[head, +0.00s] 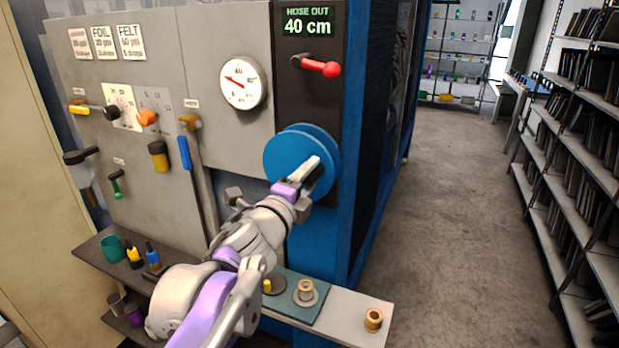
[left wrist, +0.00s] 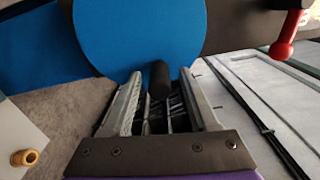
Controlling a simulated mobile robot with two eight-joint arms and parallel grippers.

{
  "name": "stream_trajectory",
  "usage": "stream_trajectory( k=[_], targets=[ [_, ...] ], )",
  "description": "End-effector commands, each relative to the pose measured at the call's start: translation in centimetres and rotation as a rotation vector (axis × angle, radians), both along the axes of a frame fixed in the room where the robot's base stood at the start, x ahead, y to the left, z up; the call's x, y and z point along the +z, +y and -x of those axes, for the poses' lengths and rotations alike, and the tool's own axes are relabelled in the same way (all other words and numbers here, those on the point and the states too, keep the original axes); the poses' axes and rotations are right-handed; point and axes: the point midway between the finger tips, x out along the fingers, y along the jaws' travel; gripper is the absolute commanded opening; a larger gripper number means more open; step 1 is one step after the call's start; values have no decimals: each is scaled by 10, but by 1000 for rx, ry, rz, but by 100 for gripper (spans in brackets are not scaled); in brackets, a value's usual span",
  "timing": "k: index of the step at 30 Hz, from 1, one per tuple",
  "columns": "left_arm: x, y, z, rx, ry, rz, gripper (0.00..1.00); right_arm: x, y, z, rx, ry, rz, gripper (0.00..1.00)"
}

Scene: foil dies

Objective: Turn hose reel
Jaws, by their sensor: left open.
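The hose reel (head: 285,146) is a blue disc on the front of the grey machine, below a sign (head: 307,20) reading "HOSE OUT 40 cm". In the left wrist view the reel (left wrist: 140,35) fills the upper middle, and its short black handle (left wrist: 159,78) sticks out toward the camera. My left gripper (head: 311,172) is in front of the reel's lower right part. Its fingers are open, one on each side of the handle, with small gaps visible. In the head view the gripper hides the handle. My right gripper is not in view.
A red-knobbed lever (head: 322,67) is above the reel, and a round gauge (head: 243,83) is to its upper left. A shelf (head: 345,318) with brass fittings (head: 373,320) juts out below. Open floor (head: 450,220) lies to the right, before the racks (head: 570,150).

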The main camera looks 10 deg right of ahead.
Motion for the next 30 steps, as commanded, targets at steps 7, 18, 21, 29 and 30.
stream_trajectory(
  k=[7,18,21,29,30],
  targets=[
    [-3,22,33,1,2,-1,60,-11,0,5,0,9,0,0],
    [-1,55,81,1,1,0,60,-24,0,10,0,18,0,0],
    [-1,58,86,0,0,0,60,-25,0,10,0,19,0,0],
    [0,59,87,0,0,0,60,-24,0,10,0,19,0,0],
    [0,59,87,0,0,0,60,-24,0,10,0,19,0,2]
  ],
)
